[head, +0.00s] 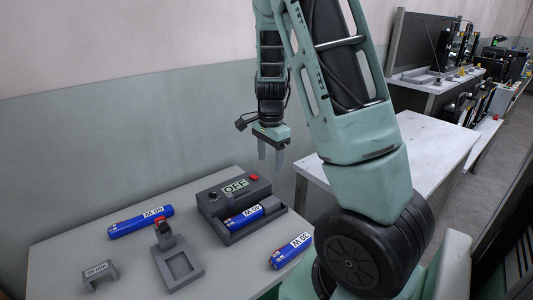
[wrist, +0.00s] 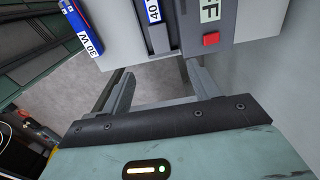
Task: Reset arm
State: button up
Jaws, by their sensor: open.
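My arm is raised over the right part of the grey table (head: 80,248). My gripper (head: 271,153) hangs fingers down, above and beyond the dark grey box marked OFF (head: 203,199). In the wrist view my gripper (wrist: 155,88) is open, with only floor between its fingers. The OFF box holds a blue cylinder (head: 245,217) in its front tray. In the wrist view the box (wrist: 240,15) shows its red button (wrist: 211,39) and a label reading 40.
Two blue cylinders lie loose on the table: one at back left (head: 140,222), one marked 30 W at right (head: 290,250). A grey stand (head: 178,264) and a small grey bracket (head: 100,273) are at front left. A white table (head: 430,145) stands behind my arm.

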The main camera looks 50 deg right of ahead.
jog(key=shift+r, duration=0.25)
jog(key=shift+a, duration=0.1)
jog(key=s+a+r+n+y, duration=0.15)
jog(key=a+n, duration=0.55)
jog(key=a, duration=0.7)
jog(key=a+r+n, duration=0.2)
jog(key=a+n, duration=0.6)
jog(key=a, duration=0.6)
jog(key=s+a+r+n, duration=0.1)
jog(key=s+a+n, duration=1.1)
jog(key=s, duration=0.3)
jog(key=shift+s+a+r+n+h, duration=0.25)
jog(key=shift+n+h, duration=0.2)
jog(key=shift+n, duration=0.35)
